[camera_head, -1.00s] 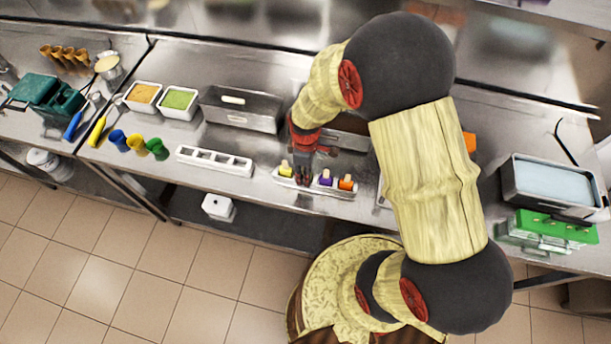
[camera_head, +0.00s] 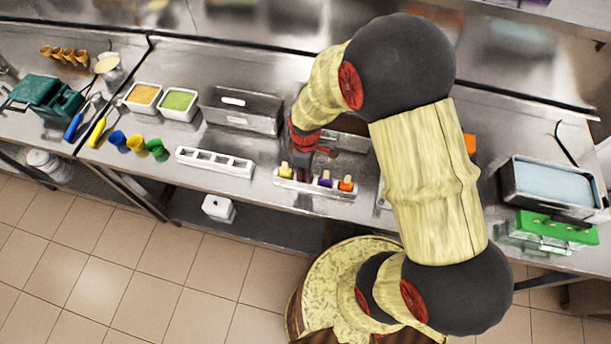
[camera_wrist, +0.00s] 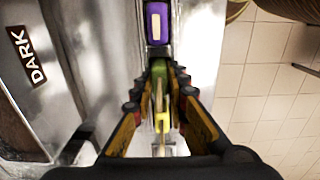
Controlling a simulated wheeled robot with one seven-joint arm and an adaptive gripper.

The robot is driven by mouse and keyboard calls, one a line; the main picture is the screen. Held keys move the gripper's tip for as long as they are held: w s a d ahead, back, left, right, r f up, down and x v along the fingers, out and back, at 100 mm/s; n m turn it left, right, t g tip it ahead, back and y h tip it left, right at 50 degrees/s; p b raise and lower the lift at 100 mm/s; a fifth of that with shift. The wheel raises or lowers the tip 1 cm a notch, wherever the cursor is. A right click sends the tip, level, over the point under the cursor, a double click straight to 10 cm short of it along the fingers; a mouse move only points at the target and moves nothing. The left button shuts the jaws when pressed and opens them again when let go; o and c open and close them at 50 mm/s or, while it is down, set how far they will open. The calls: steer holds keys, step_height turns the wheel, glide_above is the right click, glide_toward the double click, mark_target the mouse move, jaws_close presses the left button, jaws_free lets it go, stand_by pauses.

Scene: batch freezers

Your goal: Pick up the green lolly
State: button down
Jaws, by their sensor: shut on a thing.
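My gripper (camera_wrist: 160,78) is shut on the green lolly (camera_wrist: 158,72), which shows between the fingertips in the wrist view. Its lower part is hidden by the fingers, and I cannot tell whether it is clear of the holder. In the head view my gripper (camera_head: 304,172) is over the white lolly holder (camera_head: 340,192), between the yellow lolly (camera_head: 285,172) and the purple lolly (camera_head: 325,179). The green lolly cannot be made out there. The purple lolly (camera_wrist: 157,22) is just beyond the fingertips in the wrist view.
An orange lolly (camera_head: 346,184) stands beside the purple one. An empty white holder (camera_head: 215,161) lies to the left on the steel counter. A metal bin (camera_head: 240,110) stands behind. The counter's front edge is close to the lolly holder.

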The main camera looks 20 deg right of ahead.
steer(key=shift+r, duration=0.15)
steer(key=shift+r, duration=0.65)
steer(key=s+r, duration=1.2)
steer(key=s, duration=0.2)
step_height(320, 180, up, 6)
steer(key=p, duration=0.6)
steer(key=shift+d+r, duration=0.15)
steer(key=shift+r, duration=0.1)
